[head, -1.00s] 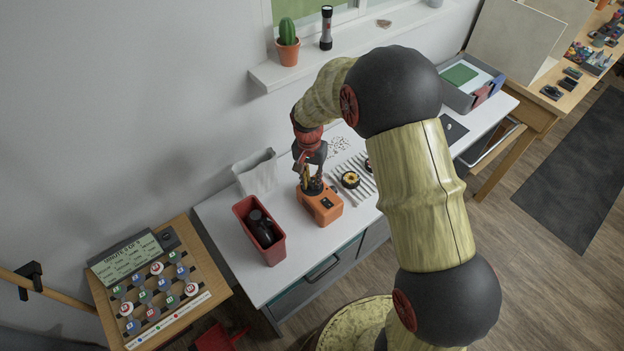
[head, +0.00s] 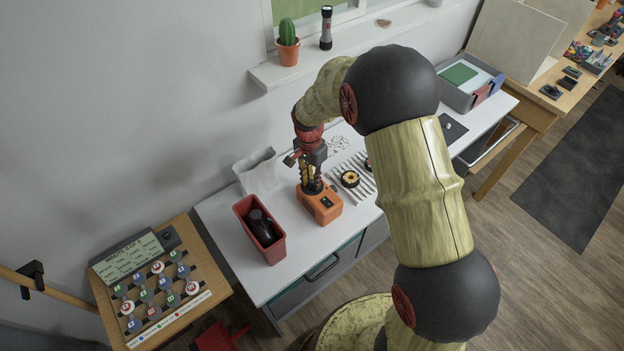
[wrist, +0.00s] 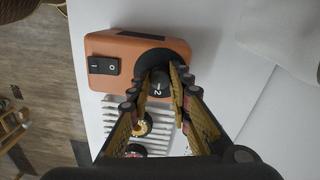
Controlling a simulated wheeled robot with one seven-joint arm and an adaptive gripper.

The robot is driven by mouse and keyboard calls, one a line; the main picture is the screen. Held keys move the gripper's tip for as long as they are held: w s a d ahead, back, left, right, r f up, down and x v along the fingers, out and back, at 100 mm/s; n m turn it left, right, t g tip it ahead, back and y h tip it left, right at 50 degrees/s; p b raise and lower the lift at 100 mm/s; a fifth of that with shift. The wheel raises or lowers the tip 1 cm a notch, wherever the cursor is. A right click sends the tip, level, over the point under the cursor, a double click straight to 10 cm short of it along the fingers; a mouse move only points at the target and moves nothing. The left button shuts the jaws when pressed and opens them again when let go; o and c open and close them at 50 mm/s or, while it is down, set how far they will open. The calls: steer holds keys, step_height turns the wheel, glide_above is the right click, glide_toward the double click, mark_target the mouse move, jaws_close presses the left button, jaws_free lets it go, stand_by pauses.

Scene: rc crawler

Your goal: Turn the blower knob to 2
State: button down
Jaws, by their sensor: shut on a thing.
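The blower is an orange box (head: 320,208) on the white worktop. It also shows at the top of the wrist view (wrist: 196,46), with a black rocker switch (wrist: 104,66) marked 0 and 1. Its black round knob (wrist: 157,78) sits on a dark dial base, between my fingertips. A pale line and a digit 2 show between the fingers; the rest of the dial is hidden. My gripper (wrist: 160,88) points down and is shut on the knob. In the head view my gripper (head: 311,184) stands upright over the box, covering the knob.
A red bin (head: 247,211) with a dark object stands left of the blower, and a pale container (head: 253,171) behind it. White slats (head: 362,180) with round parts lie close on the right. A shelf (head: 270,75) runs along the wall above.

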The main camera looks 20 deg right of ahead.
mark_target(310, 181)
steer(key=c, duration=1.6)
jaws_free()
steer(key=r, duration=1.2)
steer(key=shift+w+a, duration=0.2)
steer(key=shift+w, duration=0.1)
steer(key=shift+n, duration=0.3)
